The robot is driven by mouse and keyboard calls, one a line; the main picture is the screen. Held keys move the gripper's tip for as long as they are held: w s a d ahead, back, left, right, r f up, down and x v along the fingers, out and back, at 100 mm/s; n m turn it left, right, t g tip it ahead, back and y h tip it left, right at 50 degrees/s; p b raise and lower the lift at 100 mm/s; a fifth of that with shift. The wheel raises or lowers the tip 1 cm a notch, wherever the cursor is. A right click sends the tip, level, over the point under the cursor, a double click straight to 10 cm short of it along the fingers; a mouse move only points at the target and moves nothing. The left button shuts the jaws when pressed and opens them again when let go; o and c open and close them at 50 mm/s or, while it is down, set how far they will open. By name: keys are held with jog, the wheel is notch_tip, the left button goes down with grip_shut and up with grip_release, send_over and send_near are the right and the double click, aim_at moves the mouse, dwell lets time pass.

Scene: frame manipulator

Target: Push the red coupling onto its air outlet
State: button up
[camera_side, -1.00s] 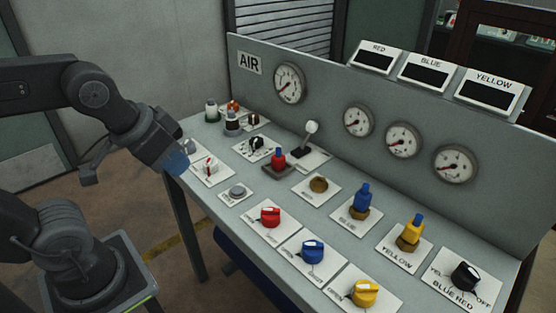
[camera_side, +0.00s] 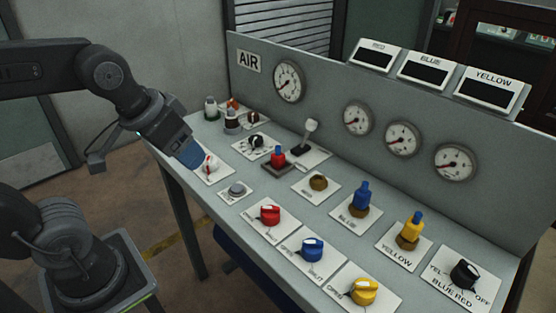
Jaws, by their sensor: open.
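The red coupling (camera_side: 278,158) stands upright on a small dark square holder (camera_side: 268,170) on the bench. A bare brass air outlet (camera_side: 318,182) sits on a white plate to its right and slightly nearer, apart from the coupling. My gripper (camera_side: 190,155), with blue at its end, is open and empty. It hangs tilted over the left end of the bench, left of the red coupling and clear of it. It partly covers a white plate with a red-marked switch (camera_side: 211,163).
The blue coupling (camera_side: 362,195) and yellow coupling (camera_side: 413,226) sit on brass outlets to the right. A lever (camera_side: 307,135) stands behind the red coupling. Red (camera_side: 270,215), blue (camera_side: 312,250) and yellow (camera_side: 364,291) knobs line the front. The gauge panel (camera_side: 325,95) rises behind.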

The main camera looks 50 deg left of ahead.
jog(key=w+a+r+n+g, duration=0.1)
jog(key=w+r+n, duration=0.1)
jog(key=w+n, duration=0.35)
jog(key=n+g, duration=0.4)
jog(key=n, duration=0.5)
send_over(276, 147)
notch_tip(276, 147, down, 7)
notch_tip(276, 147, down, 8)
jog(key=shift+f, duration=0.25)
